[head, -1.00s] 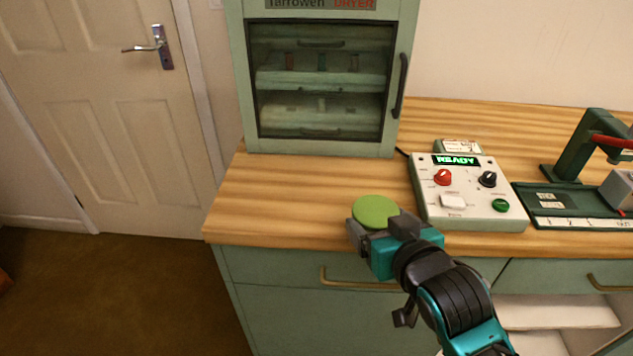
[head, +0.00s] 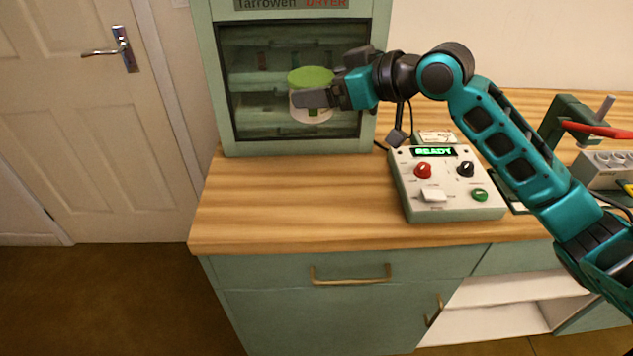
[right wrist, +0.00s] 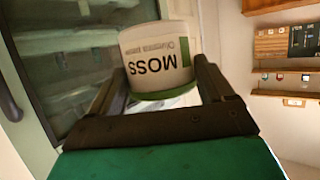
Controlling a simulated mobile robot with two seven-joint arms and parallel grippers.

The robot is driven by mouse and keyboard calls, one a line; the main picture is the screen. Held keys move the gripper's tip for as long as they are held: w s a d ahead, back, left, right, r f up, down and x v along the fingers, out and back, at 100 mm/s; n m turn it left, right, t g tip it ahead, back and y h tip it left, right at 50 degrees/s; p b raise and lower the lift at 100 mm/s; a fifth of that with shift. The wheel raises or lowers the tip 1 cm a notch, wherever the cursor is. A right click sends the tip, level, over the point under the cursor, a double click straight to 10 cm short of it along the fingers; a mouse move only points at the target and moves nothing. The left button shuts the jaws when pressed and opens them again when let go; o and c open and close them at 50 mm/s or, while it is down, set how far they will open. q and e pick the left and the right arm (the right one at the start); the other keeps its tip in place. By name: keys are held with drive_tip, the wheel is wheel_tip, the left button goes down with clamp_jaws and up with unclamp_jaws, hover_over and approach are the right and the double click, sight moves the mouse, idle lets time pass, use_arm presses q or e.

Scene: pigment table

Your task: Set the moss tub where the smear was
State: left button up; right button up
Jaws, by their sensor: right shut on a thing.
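The moss tub (head: 311,80) is a white tub with a green lid, held in the air in front of the dryer's glass door. My right gripper (head: 318,98) is shut on it, with the fingers on its sides. In the right wrist view the tub (right wrist: 158,62) shows its MOSS label, upside down in the picture, between the two fingers (right wrist: 160,85). No smear shows on the bare wooden worktop (head: 290,205). My left gripper is not in view.
The green dryer (head: 228,85) stands at the back left of the worktop. A control box reading READY (head: 447,190) sits to the right, below my arm. A green press with a red handle (head: 570,125) is farther right. The worktop's front left is clear.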

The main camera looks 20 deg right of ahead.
wheel_tip(320, 180, down, 19)
drive_tip(key=shift+r+b, duration=0.2)
drive_tip(key=shift+b, duration=0.9)
drive_tip(key=o, duration=0.8)
drive_tip(key=shift+f, duration=0.25)
drive_tip(key=o, duration=0.4)
drive_tip(key=shift+r, duration=0.1)
drive_tip(key=shift+c, duration=0.2)
